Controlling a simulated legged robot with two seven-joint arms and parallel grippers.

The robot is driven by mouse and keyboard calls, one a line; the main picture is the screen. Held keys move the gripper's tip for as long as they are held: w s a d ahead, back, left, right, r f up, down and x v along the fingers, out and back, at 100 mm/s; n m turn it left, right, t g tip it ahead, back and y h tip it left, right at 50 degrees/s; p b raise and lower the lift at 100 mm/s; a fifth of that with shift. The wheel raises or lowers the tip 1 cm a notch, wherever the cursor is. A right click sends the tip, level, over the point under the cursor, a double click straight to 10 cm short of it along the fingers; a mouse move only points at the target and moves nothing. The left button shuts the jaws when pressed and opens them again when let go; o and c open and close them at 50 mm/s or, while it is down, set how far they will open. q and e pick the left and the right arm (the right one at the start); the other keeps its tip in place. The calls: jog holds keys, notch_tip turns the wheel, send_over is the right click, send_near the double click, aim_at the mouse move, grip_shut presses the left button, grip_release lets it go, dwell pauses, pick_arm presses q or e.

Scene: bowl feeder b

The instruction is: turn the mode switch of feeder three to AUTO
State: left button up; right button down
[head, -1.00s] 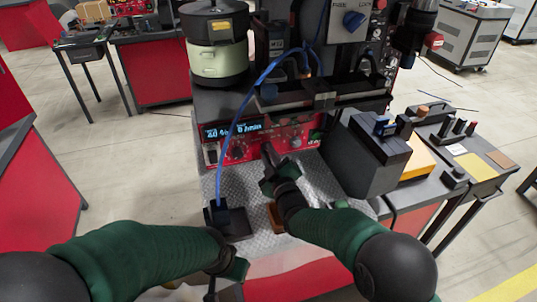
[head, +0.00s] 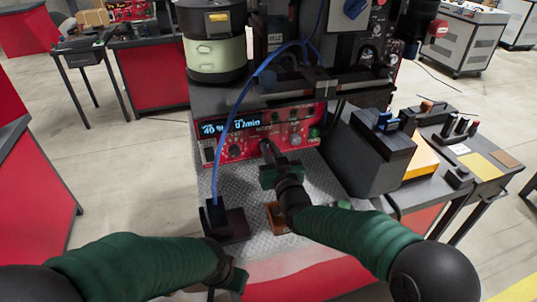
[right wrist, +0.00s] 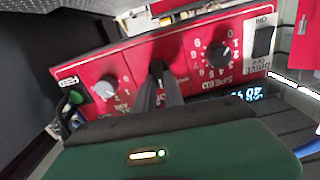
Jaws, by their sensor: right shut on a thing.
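The red control panel (head: 240,153) on the feeder's front has a blue-lit display (head: 230,128). My right gripper (head: 266,147) reaches the middle of this panel, and its jaws (right wrist: 159,72) are shut on the mode switch there. The jaws hide the switch and most of its lettering, so its setting cannot be read. In the right wrist view the panel appears upside down, with the speed knob (right wrist: 219,55) to the right of the jaws and a grey knob (right wrist: 105,91) to the left. My left gripper (head: 232,278) hangs low at the front, away from the panel; its jaws are unclear.
A blue cable (head: 223,140) arcs down to a dark block (head: 222,221) on the metal plate (head: 250,185) before the panel. A grey box (head: 368,150) stands close right of my right arm. The feeder bowl (head: 214,55) is above left. A green button (right wrist: 75,97) is near the panel's end.

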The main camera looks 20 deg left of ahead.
jog(key=shift+d+f+m+b, duration=0.15)
jog(key=shift+m+b, duration=0.35)
jog(key=shift+m, duration=0.85)
jog(key=shift+f+m+b, duration=0.25)
jog(key=shift+m+b, duration=0.2)
jog(key=shift+m, duration=0.95)
jog(key=shift+d+f+m+b, duration=0.15)
jog(key=shift+m+b, duration=0.35)
jog(key=shift+m, duration=0.85)
jog(key=shift+a, duration=0.1)
jog(key=c, duration=1.6)
grip_release()
jog(key=shift+o, duration=0.8)
jog(key=shift+w+r, duration=0.1)
jog(key=shift+r, duration=0.05)
jog(key=shift+r, duration=0.1)
